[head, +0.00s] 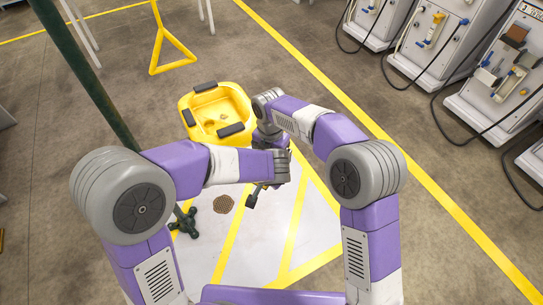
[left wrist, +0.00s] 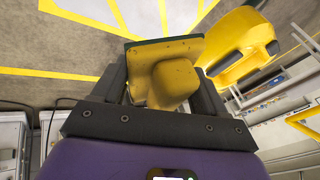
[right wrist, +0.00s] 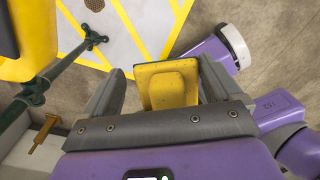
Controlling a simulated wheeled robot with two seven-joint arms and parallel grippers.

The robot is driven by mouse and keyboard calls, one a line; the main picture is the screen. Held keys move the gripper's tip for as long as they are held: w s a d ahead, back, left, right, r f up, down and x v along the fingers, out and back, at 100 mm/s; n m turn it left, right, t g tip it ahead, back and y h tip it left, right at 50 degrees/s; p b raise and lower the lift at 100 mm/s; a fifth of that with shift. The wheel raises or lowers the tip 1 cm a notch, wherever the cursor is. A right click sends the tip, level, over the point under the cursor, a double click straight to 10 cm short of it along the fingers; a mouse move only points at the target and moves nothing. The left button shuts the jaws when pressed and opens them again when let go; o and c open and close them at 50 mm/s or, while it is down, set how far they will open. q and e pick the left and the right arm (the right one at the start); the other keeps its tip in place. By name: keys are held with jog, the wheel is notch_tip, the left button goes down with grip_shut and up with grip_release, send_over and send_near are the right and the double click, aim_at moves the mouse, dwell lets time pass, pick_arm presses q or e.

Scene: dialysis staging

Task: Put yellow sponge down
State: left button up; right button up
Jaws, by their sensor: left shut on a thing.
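A yellow sponge (left wrist: 175,75) with a dark edge sits between the fingers of my left gripper (left wrist: 162,75), which is shut on it. A yellow piece of similar shape (right wrist: 168,88) shows between the fingers of my right gripper (right wrist: 160,75). A narrow gap shows at its left side, and I cannot tell whether it is gripped or whether it is the same sponge. In the head view the two wrists are close together above the floor, in front of the yellow bucket (head: 240,101).
A floor area with yellow stripes (head: 255,250) lies below, with a round drain (head: 223,204) and a green stand foot (head: 184,222). A green pole (head: 85,75) rises at the left. Machines (head: 440,45) with trailing cables stand at the right. Floor between is open.

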jog(key=c, duration=0.7)
pick_arm(q)
jog(key=o, duration=1.4)
pick_arm(e)
jog(key=shift+c, duration=0.6)
